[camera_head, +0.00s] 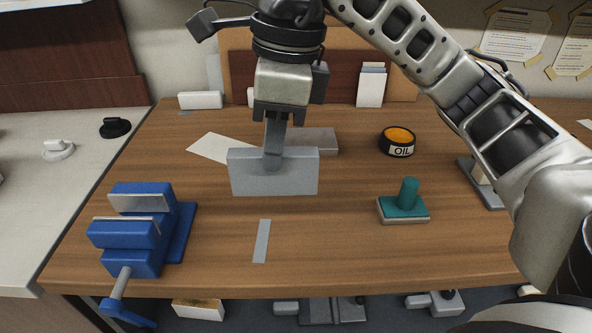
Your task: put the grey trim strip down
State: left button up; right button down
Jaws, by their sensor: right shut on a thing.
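My right gripper (275,115) points down over the middle of the workbench, shut on a narrow grey piece, the grey trim strip (274,137), which hangs upright from the jaws. Its lower end overlaps the face of a pale grey block (300,175); I cannot tell whether the two touch or are joined. A flat, thin grey strip (262,241) lies on the wood nearer the front edge, apart from the gripper. My left gripper is out of view.
On the wooden workbench (340,255), a blue vise (130,232) stands front left and a teal-handled tool (405,205) at right. An oil tin (397,142), a flat grey block (318,140) and a paper sheet (217,148) lie farther back. The front middle is mostly clear.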

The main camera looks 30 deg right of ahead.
jog(key=w+d+f, duration=0.2)
jog(key=f, duration=0.1)
jog(key=w+d+f, duration=0.2)
jog(key=d+f, duration=0.1)
jog(key=f, duration=0.1)
jog(key=w+d+f, duration=0.2)
jog(key=d+f, duration=0.1)
jog(key=shift+w+d+f, duration=0.1)
jog(key=shift+w+f, duration=0.05)
jog(key=shift+f, duration=0.6)
jog(key=shift+f, duration=0.1)
jog(key=shift+f, duration=0.15)
jog(key=c, duration=1.3)
grip_release()
